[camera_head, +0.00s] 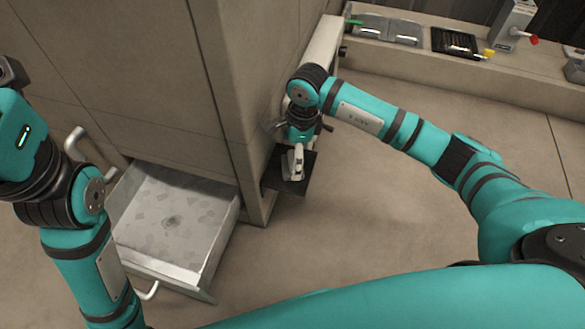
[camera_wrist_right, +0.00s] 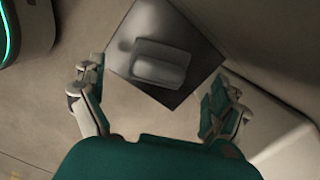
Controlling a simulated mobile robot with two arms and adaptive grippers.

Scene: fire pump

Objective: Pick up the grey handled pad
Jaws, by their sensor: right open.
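The grey handled pad (camera_wrist_right: 160,63) is a pale grey block with rounded edges, lying on a dark square plate (camera_wrist_right: 190,35) in the right wrist view. The plate also shows in the head view (camera_head: 306,166), beside the cabinet's lower corner; there my right gripper hides most of the pad. My right gripper (camera_head: 295,152) points down over the plate. In the wrist view (camera_wrist_right: 155,92) its fingers are spread wide, one on each side, apart from the pad, with nothing between them in contact. My left arm is at the left of the head view; its gripper is not visible.
A large beige cabinet (camera_head: 120,60) stands left of my right arm. Its open drawer (camera_head: 205,290) juts out below, between my arms. A counter (camera_head: 480,75) with trays and a red-tipped device (camera_head: 513,25) runs along the back right. The floor (camera_head: 390,220) right of the plate is clear.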

